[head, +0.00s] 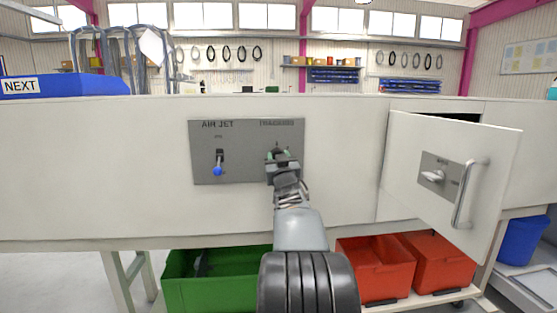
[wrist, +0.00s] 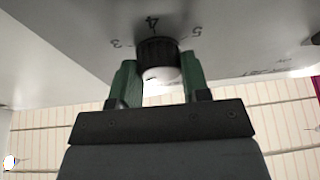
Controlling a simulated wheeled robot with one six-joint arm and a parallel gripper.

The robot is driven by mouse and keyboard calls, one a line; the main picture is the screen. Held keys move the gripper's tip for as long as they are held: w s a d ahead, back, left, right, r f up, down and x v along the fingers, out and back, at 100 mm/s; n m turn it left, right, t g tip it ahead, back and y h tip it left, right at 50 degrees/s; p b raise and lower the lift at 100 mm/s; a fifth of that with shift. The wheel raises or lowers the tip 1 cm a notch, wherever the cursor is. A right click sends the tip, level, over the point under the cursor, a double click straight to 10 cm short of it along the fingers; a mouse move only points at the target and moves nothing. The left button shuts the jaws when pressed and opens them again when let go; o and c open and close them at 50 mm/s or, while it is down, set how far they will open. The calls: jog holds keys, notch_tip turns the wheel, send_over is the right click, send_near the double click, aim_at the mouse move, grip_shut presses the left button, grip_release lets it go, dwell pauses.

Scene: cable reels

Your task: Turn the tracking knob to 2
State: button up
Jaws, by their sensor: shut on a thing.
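The tracking knob (wrist: 158,52) is dark and ribbed with a pale front face, in the upper middle of the wrist view. The numbers 3, 4 and 5 show around its far side, with 4 directly above it. Which number its pointer marks cannot be made out. My gripper (wrist: 160,80) has a green finger on each side of the knob and is shut on it. In the head view my gripper (head: 280,154) is at the right part of the grey panel (head: 240,172), below the "TRACKING" label, and hides the knob.
An "AIR JET" lever (head: 219,162) with a blue tip is left of my gripper on the same panel. At right an open cabinet door (head: 405,185) with a latch and handle juts out. Green (head: 185,285) and red (head: 372,268) bins stand below.

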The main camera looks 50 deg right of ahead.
jog(key=o, duration=0.9)
jog(key=v, duration=1.3)
jog(key=shift+s+a+f+p, duration=0.2)
jog(key=shift+s+a+p, duration=0.05)
jog(key=shift+p, duration=0.15)
